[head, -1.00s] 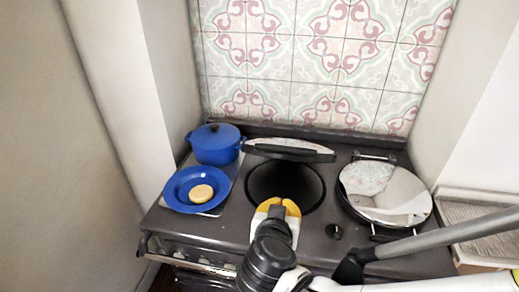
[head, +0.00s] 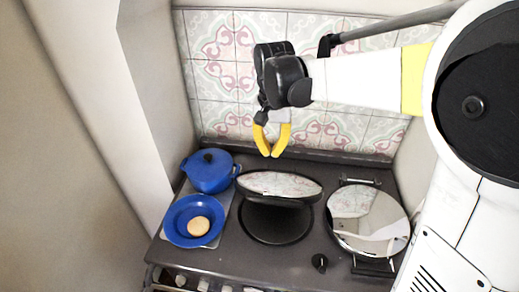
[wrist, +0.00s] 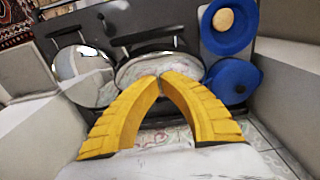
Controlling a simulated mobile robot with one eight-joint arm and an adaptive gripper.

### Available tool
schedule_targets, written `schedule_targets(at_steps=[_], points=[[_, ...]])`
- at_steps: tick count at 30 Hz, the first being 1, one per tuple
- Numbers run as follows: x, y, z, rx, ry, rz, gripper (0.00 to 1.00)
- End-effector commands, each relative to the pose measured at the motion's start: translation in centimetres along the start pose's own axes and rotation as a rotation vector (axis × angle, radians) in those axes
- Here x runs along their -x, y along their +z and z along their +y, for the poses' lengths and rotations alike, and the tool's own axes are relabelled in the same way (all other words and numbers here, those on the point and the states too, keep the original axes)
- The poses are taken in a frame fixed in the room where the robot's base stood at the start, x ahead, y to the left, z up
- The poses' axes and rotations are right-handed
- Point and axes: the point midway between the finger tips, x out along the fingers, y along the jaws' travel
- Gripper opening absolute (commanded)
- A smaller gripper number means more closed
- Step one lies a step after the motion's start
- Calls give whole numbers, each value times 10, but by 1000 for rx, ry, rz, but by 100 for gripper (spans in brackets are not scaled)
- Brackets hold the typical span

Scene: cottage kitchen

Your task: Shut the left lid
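The left lid (head: 279,184) is a round mirrored lid with a dark front edge. It is tilted partly down over the dark round left hotplate (head: 275,225), which shows beneath it. In the wrist view the left lid (wrist: 158,68) lies just beyond my fingertips. My gripper (head: 270,153) has yellow fingers pointing down, above the rear of the left lid near the tiled wall. It is empty, with its tips together, as the wrist view (wrist: 160,78) also shows. I cannot tell whether it touches the lid.
The right lid (head: 367,220) lies flat on the right. A blue lidded pot (head: 209,174) and a blue plate (head: 181,223) with a round tan item (head: 198,226) stand at the left. A black knob (head: 320,262) is at the front. The tiled wall (head: 215,75) is close behind.

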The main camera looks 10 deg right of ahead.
Motion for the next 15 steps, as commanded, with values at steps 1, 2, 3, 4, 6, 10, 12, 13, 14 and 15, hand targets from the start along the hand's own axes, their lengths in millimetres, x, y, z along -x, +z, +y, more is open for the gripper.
schedule_targets(at_steps=[1, 2, 3, 4, 6, 10, 12, 13, 14, 15], points=[[1, -1, 0, 1, -5, -7, 0], [-1, -1, 0, 2, -7, -9, 0], [-6, -1, 0, 3, -7, -9, 0], [-10, -1, 0, 3, -7, -9, 0], [-21, -1, 0, 3, -7, -8, 0], [-48, -1, -1, 3, -6, -7, 0], [-64, 0, -1, 3, -6, -7, 0], [-70, -1, -1, 3, -6, -7, 0], [-77, 0, -1, 3, -6, -7, 0], [-85, 0, -1, 3, -6, -6, 0]])
